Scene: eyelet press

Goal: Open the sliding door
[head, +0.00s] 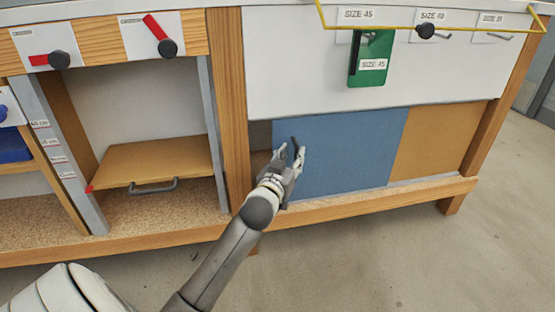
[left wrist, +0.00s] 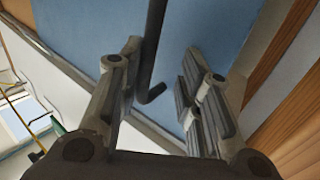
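The blue sliding door (head: 350,150) stands in the lower right bay of the workbench, beside a brown panel (head: 430,142) on its right. A narrow dark gap (head: 260,135) shows at its left edge. My left gripper (head: 292,155) is in front of the door's left part. In the left wrist view, the blue door (left wrist: 215,30) fills the background. A dark bar handle with a bent end (left wrist: 151,60) lies between the two open fingers of my left gripper (left wrist: 165,90), with space visible on both sides. I cannot tell whether a finger touches it. My right gripper is not in view.
A wooden post (head: 231,100) stands left of the door, and a wooden rail (head: 370,203) runs below it. A shelf with a handle (head: 155,165) is in the left bay. A green holder (head: 370,60) hangs on the white panel above. The floor in front is clear.

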